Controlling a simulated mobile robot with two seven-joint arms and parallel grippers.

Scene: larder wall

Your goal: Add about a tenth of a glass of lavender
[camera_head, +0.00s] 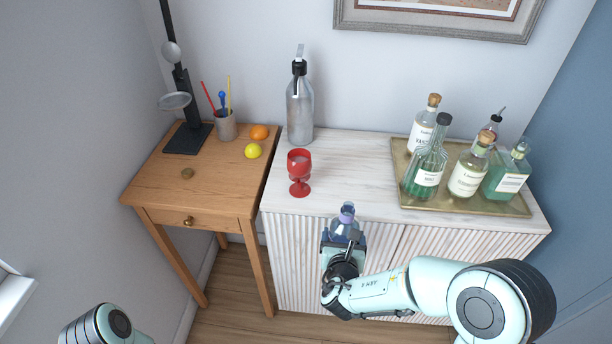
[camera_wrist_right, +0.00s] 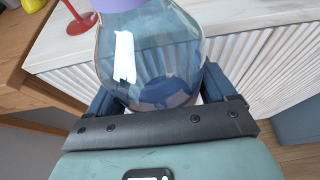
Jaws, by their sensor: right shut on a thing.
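My right gripper (camera_head: 342,246) is shut on a clear bluish bottle with a purple top (camera_head: 346,220). It holds the bottle roughly upright in front of the white cabinet's front edge. In the right wrist view the bottle (camera_wrist_right: 150,55) stands between the fingers (camera_wrist_right: 160,95), with a little dark blue-violet liquid low in it. A red stemmed glass (camera_head: 299,170) stands on the cabinet top, left of and behind the bottle, apart from it. Its stem and foot show in the right wrist view (camera_wrist_right: 78,20). My left gripper is out of view; only part of my left arm shows at the bottom left.
A brass tray (camera_head: 408,198) with several bottles stands at the right of the white cabinet (camera_head: 350,150). A grey siphon bottle (camera_head: 300,108) stands behind the glass. The wooden side table (camera_head: 205,180) holds a lemon (camera_head: 253,151), an orange (camera_head: 259,132) and a cup (camera_head: 226,126). The cabinet's middle is clear.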

